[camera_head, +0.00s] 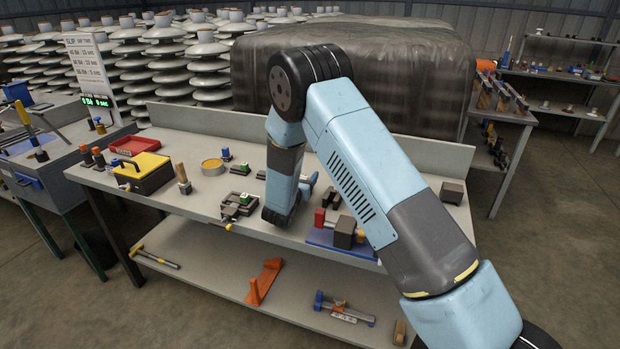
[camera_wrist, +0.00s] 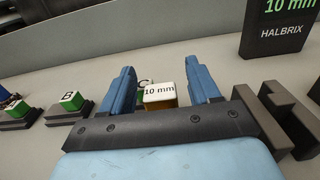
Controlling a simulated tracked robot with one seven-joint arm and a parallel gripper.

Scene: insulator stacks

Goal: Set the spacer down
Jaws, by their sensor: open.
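In the wrist view, the spacer (camera_wrist: 160,94) is a small block with a white face marked "10 mm" and a yellowish lower side. It sits between the two blue fingers of my gripper (camera_wrist: 160,68), which are open with a gap visible on each side of it. A green block marked C (camera_wrist: 143,83) shows just behind the spacer, mostly hidden; I cannot tell whether they touch. The spacer's underside is hidden by the gripper's dark crossbar. In the head view my arm reaches down to the bench and hides most of the gripper and the spacer.
In the wrist view, a green block marked B (camera_wrist: 71,101) sits on a dark stand at left. A dark "10 mm HALBRIX" block (camera_wrist: 287,30) stands at right, near a dark notched fixture (camera_wrist: 283,113). The bench (camera_head: 205,200) also holds a yellow-topped box (camera_head: 143,170).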

